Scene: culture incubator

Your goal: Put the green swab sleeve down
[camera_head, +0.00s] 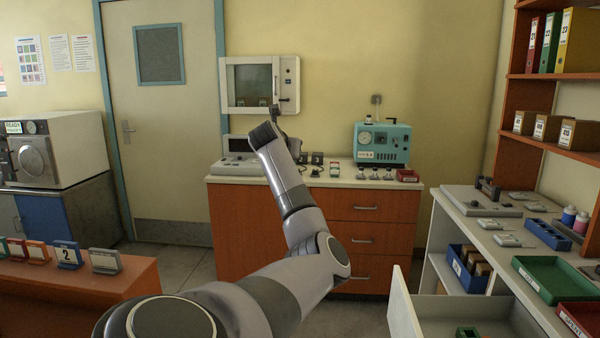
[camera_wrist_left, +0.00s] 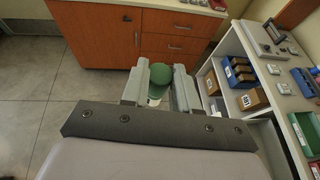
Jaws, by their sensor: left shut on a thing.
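My left gripper (camera_wrist_left: 161,68) is shut on a green, round-ended piece, the green swab sleeve (camera_wrist_left: 161,76), in the left wrist view. The sleeve sits between the two grey fingers, with a pale part showing below the green. It appears clear of any surface, with grey floor behind it. In the head view my left arm reaches up the middle, and its dark end (camera_head: 270,125) stands in front of the counter and wall. The sleeve cannot be made out there. My right gripper is in neither view.
An orange drawer cabinet with a white top (camera_head: 315,180) carries a teal device (camera_head: 382,144) and several small items. At the right, a white bench (camera_head: 485,210) holds a green tray (camera_head: 549,279) and a blue rack (camera_head: 547,234). A pale drawer (camera_head: 404,310) stands open below.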

